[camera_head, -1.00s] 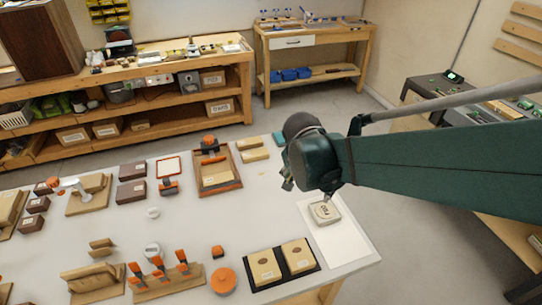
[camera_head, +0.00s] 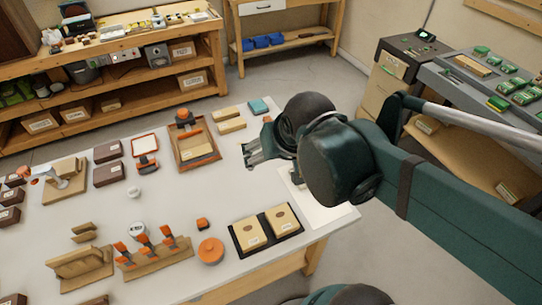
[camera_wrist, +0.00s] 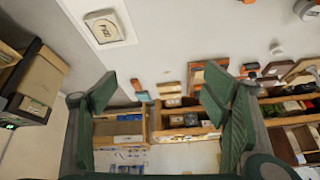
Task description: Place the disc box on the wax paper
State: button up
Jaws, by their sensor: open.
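The disc box is a small pale box with rounded corners and dark lettering; in the wrist view the disc box (camera_wrist: 103,29) lies flat on the white wax paper (camera_wrist: 76,8). In the head view the wax paper (camera_head: 328,214) lies at the right end of the table, and my wrist hides the disc box. My gripper (camera_head: 258,154) is up over the table, left of the paper and apart from the box. In the wrist view my gripper (camera_wrist: 165,98) has its two green fingers wide apart, with nothing between them.
A black tray (camera_head: 236,244) with two tan boxes stands at the front, left of the paper. An orange round container (camera_head: 211,250) is beside it. The table's middle is fairly clear.

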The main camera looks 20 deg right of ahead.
jog(key=shift+s+a+r+n+t+y, duration=0.3)
jog(key=shift+s+a+r+n+t, duration=0.2)
jog(key=shift+s+a+r+n, duration=0.5)
